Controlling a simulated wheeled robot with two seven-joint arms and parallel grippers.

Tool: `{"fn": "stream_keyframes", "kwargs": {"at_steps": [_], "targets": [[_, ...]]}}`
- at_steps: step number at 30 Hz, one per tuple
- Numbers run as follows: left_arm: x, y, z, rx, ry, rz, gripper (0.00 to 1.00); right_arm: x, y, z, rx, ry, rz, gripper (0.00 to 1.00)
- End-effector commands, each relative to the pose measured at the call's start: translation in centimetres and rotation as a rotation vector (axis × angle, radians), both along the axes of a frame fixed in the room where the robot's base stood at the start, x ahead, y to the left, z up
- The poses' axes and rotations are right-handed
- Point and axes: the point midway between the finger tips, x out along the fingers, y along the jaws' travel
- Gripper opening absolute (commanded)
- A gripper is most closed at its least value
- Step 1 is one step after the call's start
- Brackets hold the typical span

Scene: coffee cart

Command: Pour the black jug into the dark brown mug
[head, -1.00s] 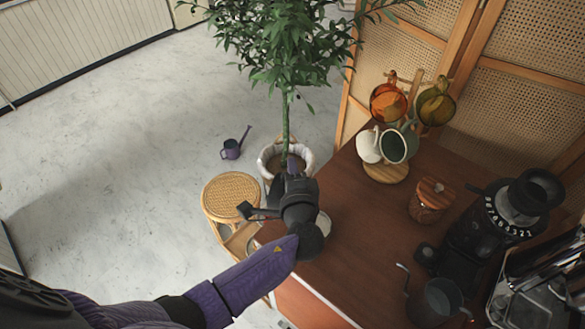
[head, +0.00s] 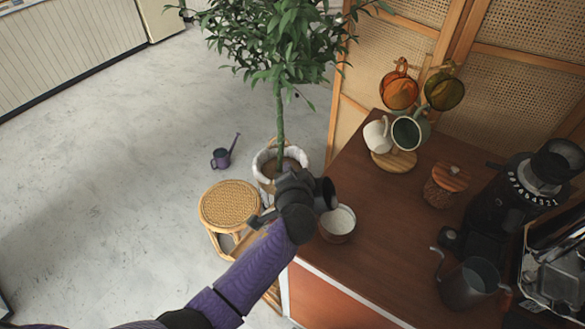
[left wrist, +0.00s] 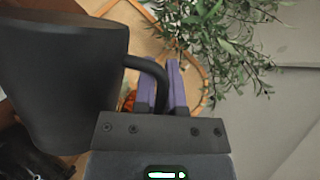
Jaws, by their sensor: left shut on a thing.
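My left gripper (head: 300,192) is shut on the handle of the black jug (head: 325,194). In the left wrist view the jug (left wrist: 65,80) fills the left side, its handle between the purple fingers (left wrist: 168,88). My right gripper is not in view.
A mug tree (head: 393,160) with several mugs stands at the cart's back. A rattan stool (head: 229,205) and potted plant (head: 280,110) stand left. The cart's middle is clear.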

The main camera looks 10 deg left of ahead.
Motion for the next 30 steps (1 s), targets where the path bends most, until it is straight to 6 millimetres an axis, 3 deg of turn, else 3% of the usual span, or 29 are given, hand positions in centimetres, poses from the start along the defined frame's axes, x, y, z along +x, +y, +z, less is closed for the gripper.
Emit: {"fn": "stream_keyframes", "kwargs": {"at_steps": [5, 9, 15, 19, 30], "targets": [[-0.1, 2.0, -1.8, -0.255, -0.012, 0.002, 0.00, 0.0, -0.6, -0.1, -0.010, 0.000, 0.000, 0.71], [-0.2, 2.9, -3.1, -0.585, -0.028, 0.005, 0.00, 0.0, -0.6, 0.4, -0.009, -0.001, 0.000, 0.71], [-0.1, 2.5, -3.8, -0.957, -0.047, 0.002, 0.00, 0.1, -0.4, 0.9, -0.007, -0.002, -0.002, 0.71], [-0.1, 2.3, -4.0, -1.037, -0.052, 0.001, 0.00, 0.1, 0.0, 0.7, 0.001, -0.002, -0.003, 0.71], [-0.1, 2.2, -4.0, -1.044, -0.051, 0.001, 0.00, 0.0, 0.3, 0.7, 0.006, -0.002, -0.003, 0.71]]}}
